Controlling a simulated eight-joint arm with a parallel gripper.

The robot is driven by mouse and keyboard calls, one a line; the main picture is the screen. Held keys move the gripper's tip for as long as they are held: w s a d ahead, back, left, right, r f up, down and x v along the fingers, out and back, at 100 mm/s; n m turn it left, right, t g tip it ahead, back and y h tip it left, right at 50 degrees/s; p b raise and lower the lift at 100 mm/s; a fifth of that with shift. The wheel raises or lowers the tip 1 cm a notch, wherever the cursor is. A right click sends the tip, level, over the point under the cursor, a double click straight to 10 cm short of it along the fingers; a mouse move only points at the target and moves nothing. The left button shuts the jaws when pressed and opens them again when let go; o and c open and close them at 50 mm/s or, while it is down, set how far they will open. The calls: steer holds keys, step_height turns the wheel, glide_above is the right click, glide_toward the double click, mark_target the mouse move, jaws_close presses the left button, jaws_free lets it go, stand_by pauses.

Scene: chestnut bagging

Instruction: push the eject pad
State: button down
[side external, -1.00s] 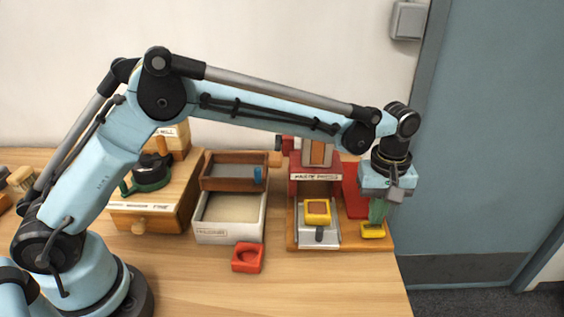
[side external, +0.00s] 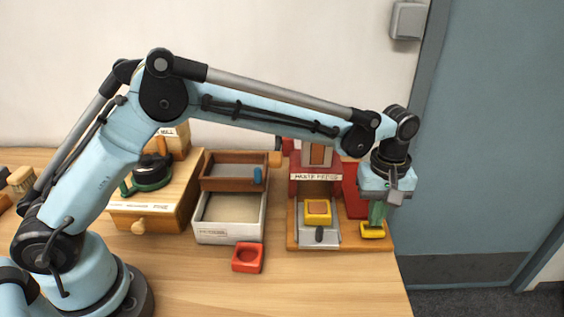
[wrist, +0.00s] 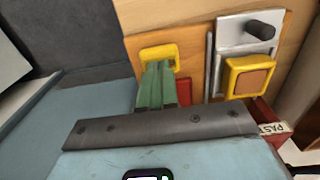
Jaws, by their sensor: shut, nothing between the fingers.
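A small yellow pad (side external: 371,231), apparently the eject pad, sits at the front right of the wooden base of the paste press (side external: 316,185). My gripper (side external: 375,221) points down at it, its green fingers shut and empty. In the wrist view the fingertips (wrist: 160,68) overlap the yellow pad (wrist: 163,51) and hide part of it. They look in contact with it, but I cannot tell how far it is pressed. A yellow square mould (side external: 317,212) with a brown filling sits on the metal plate of the press, and also shows in the wrist view (wrist: 250,76).
A red block (side external: 247,257) with a round hollow lies on the table at the front. A white tray (side external: 229,238), a brown tray (side external: 211,186) and a wooden mill (side external: 149,219) stand to the left. The table's right edge is close to the press.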

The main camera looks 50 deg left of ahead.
steer(key=shift+f, duration=1)
steer(key=shift+r, duration=0.1)
step_height(320, 180, up, 8)
stand_by(0.4)
